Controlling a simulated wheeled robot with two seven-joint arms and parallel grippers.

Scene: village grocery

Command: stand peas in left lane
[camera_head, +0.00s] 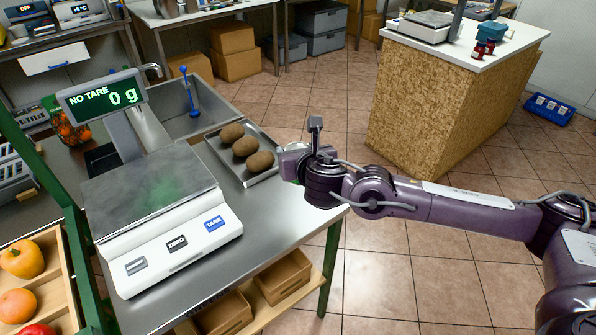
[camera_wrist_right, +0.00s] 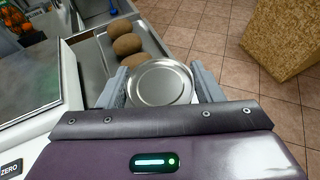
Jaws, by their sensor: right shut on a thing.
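A can with a plain silver lid (camera_wrist_right: 160,83) sits between the two grey fingers of my right gripper (camera_wrist_right: 161,84), which is shut on it. The can's label is hidden in the wrist view, so I cannot read whether it is peas. In the head view my right gripper (camera_head: 293,160) is at the right edge of the steel counter, just right of the tray of potatoes; the can is mostly hidden there. No lane is recognisable in either view. My left gripper is not in view.
A white scale (camera_head: 160,205) reading 0 g stands on the steel counter (camera_head: 262,225). A metal tray (camera_head: 221,158) holds several brown potatoes. A sink (camera_head: 195,110) lies behind. A wooden produce crate (camera_head: 55,258) is at left. A cork-sided counter (camera_head: 440,105) stands across the tiled floor.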

